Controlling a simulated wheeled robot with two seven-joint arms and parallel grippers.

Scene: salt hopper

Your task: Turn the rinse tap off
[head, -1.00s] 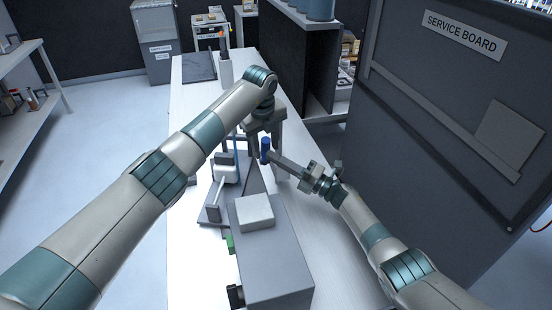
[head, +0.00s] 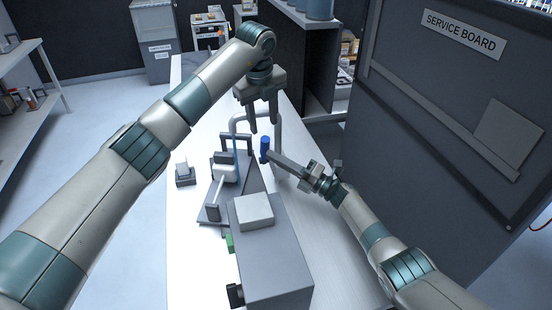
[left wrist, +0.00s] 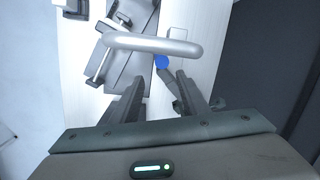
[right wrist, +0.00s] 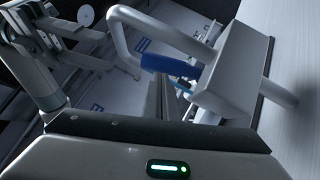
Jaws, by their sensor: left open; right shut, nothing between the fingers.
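The rinse tap (head: 278,130) is a grey arched pipe over the bench, also in the left wrist view (left wrist: 150,44) and right wrist view (right wrist: 122,42). Its blue handle (head: 265,146) stands upright in the head view; it also shows in the left wrist view (left wrist: 162,62) and right wrist view (right wrist: 172,66). A thin bluish streak (head: 235,150) runs down below the spout's left end. My left gripper (head: 262,130) is open and empty above the tap, fingers down. My right gripper (head: 271,157) is shut and empty, tips close by the handle; I cannot tell whether they touch.
A grey box (head: 275,265) with a pale block (head: 255,211) on top stands in front of the tap. A small scale-like item (head: 184,176) stands farther left. The service board (head: 450,120) rises at right.

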